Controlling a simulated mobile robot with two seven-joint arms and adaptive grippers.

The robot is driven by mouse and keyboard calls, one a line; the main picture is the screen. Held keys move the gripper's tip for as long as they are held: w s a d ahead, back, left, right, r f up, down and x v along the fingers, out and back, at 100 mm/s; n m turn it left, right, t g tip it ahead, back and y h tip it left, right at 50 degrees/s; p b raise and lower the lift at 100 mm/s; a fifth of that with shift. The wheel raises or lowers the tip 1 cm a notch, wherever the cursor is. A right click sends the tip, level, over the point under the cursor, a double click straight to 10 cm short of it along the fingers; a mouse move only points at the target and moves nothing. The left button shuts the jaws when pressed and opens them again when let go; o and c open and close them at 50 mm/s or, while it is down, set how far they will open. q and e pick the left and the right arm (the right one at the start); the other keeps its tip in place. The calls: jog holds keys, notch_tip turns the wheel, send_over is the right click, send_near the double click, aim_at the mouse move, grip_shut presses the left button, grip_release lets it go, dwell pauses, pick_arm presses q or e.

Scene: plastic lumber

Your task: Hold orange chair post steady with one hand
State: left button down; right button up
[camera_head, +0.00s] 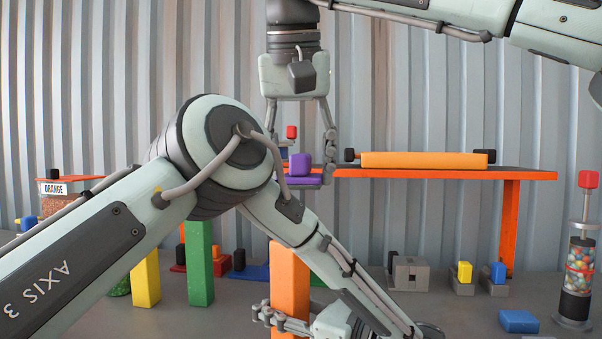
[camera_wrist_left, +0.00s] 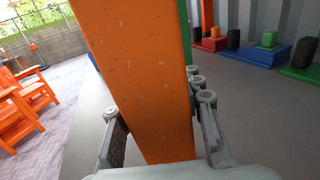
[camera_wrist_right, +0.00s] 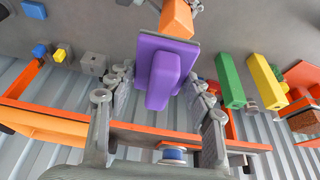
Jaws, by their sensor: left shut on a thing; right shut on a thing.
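The orange chair post (camera_head: 288,280) stands upright near the front of the grey table, partly hidden by my left arm in the head view. My left gripper (camera_head: 283,320) is shut around its lower part. In the left wrist view the post (camera_wrist_left: 135,70) fills the space between the fingers. My right gripper (camera_head: 300,150) is higher up, shut on a purple piece (camera_head: 300,165), a block on a flat plate. In the right wrist view the purple piece (camera_wrist_right: 158,75) sits between the fingers, and an orange post end (camera_wrist_right: 177,18) shows beside it. My arm hides whether they touch.
Green (camera_head: 200,265) and yellow (camera_head: 145,278) posts stand to the left. An orange shelf (camera_head: 440,173) at the back holds an orange bar (camera_head: 423,160). Small blocks and a red-topped candy-filled tube (camera_head: 577,265) are at the right.

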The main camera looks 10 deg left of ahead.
dwell(0.3)
pick_arm(q)
jog(key=c, duration=0.9)
grip_release()
